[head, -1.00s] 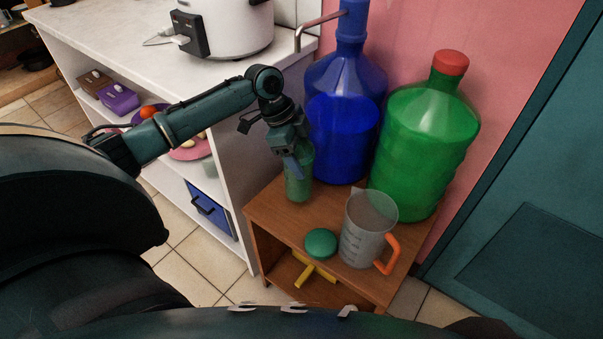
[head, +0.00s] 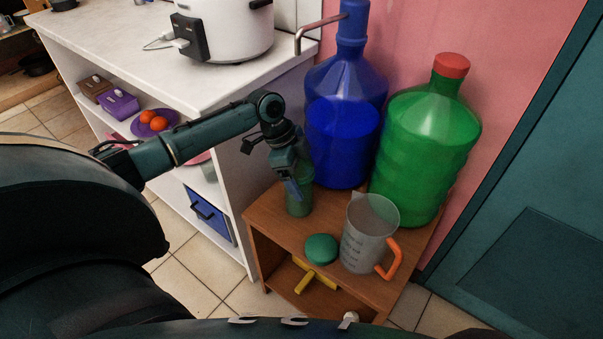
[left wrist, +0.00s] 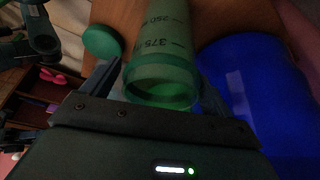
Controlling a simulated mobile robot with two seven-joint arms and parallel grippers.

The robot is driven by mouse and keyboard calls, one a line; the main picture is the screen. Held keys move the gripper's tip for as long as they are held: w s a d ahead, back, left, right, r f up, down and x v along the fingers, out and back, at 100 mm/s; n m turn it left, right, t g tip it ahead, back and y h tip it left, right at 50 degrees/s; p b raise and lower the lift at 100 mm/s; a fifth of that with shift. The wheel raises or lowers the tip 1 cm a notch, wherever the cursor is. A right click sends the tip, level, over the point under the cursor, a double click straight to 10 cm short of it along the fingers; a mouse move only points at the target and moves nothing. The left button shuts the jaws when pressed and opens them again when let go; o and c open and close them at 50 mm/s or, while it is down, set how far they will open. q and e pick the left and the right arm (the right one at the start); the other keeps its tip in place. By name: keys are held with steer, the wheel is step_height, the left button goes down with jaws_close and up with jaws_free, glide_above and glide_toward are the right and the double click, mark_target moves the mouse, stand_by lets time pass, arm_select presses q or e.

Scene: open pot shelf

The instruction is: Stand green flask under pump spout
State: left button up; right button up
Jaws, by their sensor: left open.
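The green translucent flask (head: 299,202) stands upright on the wooden stand, beside the blue bottle's front left. The blue bottle (head: 343,140) carries a pump whose metal spout (head: 312,27) reaches left; in the head view the flask is below the spout's tip. My left gripper (head: 293,187) is at the flask's upper part, open, with its fingers around it. In the left wrist view the flask (left wrist: 160,55) shows its open mouth and scale marks between the fingers. Whether the fingers touch it is unclear. My right gripper is not in view.
On the wooden stand (head: 278,222) are a green round lid (head: 321,249), a clear jug (head: 365,235) with an orange handle, and a green bottle (head: 425,145) with a red cap. A white counter (head: 120,50) with a cooker (head: 225,30) borders the left.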

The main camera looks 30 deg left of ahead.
arm_select(q)
steer(key=w+p+v, duration=0.1)
steer(key=v, duration=0.6)
steer(key=shift+s+r, duration=0.4)
steer(key=shift+s, duration=0.1)
steer(key=shift+a, duration=0.15)
steer(key=shift+s+f, duration=0.1)
